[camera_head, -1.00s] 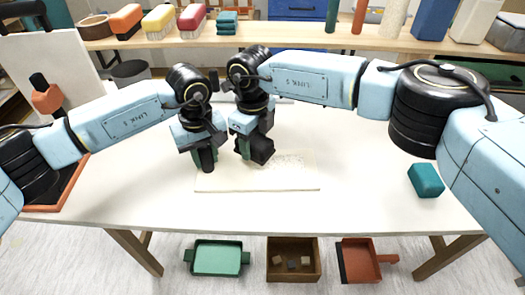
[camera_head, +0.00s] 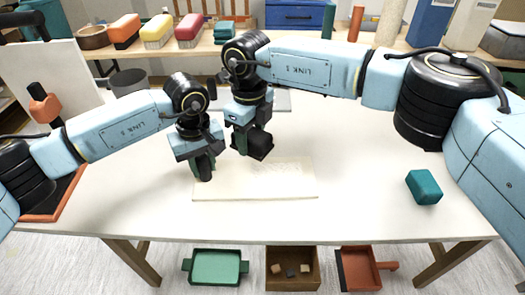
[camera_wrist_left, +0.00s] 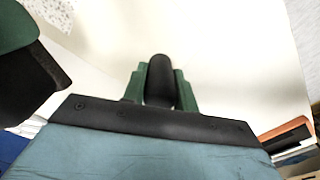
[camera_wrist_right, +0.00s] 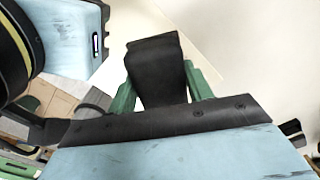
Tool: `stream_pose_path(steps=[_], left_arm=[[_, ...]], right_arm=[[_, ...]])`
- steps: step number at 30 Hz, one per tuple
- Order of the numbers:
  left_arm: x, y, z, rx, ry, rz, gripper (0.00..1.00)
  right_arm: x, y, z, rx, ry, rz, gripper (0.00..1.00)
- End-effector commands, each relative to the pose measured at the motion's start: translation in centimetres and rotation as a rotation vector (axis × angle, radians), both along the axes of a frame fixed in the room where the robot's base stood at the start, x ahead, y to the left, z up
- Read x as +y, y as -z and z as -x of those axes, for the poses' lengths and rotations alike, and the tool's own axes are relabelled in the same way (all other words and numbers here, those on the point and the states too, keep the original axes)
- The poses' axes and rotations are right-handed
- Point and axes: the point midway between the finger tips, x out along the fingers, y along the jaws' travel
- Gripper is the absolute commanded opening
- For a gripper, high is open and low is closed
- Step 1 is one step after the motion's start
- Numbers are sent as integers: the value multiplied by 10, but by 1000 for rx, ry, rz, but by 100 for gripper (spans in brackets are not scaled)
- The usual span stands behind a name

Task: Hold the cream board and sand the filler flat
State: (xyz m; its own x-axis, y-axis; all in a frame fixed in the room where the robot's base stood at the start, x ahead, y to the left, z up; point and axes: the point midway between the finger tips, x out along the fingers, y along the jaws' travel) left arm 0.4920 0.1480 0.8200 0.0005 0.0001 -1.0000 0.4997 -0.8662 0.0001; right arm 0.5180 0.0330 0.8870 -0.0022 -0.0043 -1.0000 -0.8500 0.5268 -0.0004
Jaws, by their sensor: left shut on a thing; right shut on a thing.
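The cream board (camera_head: 240,191) lies flat near the front middle of the table. A rough, pale speckled patch of filler (camera_head: 278,169) shows on its right part; a speckled area also shows at the top left of the left wrist view (camera_wrist_left: 50,10). My left gripper (camera_head: 203,163) is shut on a black rounded piece (camera_wrist_left: 159,82), its tip at the board's left part; I cannot tell how firmly it touches. My right gripper (camera_head: 254,140) is shut on a black block (camera_wrist_right: 158,70), near the board's back edge and apparently above it.
A teal block (camera_head: 424,187) lies on the table (camera_head: 350,170) at right. An orange tray (camera_head: 55,205) and an orange-handled tool (camera_head: 44,104) are at left. Brushes (camera_head: 157,30) line the back shelf. A green tray (camera_head: 216,266), wooden box (camera_head: 292,284) and red dustpan (camera_head: 362,270) are below the front edge.

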Motion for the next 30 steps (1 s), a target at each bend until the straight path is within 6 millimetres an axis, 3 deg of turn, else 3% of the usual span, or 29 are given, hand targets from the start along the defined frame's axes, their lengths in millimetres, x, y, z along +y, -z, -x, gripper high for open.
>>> stream_pose_path(steps=[1,6,17,30], left_arm=[[1,3,1,3,-2,-3,32],[1,1,0,1,-1,-2,54],[0,-6,-1,-2,-1,0,54],[0,-91,0,-3,0,-1,54]], right_arm=[[0,0,0,0,0,0,27],[0,0,0,0,0,0,27],[0,0,0,0,0,0,27],[0,0,0,-1,0,-1,27]])
